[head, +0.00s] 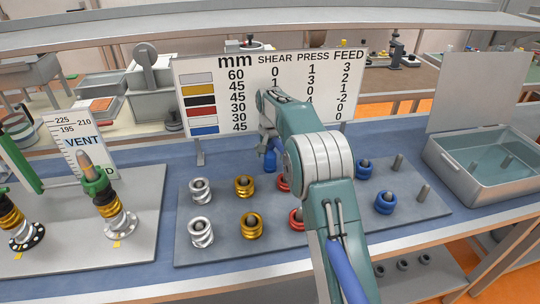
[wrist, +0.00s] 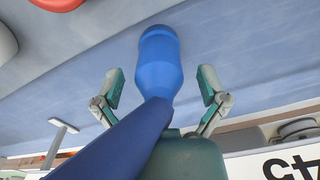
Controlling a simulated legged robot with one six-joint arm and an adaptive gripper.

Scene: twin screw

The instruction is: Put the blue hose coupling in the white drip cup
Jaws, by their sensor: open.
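A blue bottle-shaped piece (wrist: 160,60), likely the hose coupling, lies between the spread fingers of my gripper (wrist: 162,88) in the wrist view. A gap shows on both sides of it, and the fingers look clear of it. A darker blue part overlaps its narrow end; I cannot tell whether they join. In the head view my gripper (head: 268,140) is low behind the board of rings, and a blue piece (head: 270,161) stands on the blue bench top at it. My arm hides some of this area. I cannot make out a white drip cup.
A grey board (head: 222,257) bears silver, gold, red and blue rings (head: 384,201) on pegs. A number chart (head: 220,70) stands close behind my gripper. A grey basin (head: 460,185) is at right; a grey plate (head: 70,255) with tall fittings is at left.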

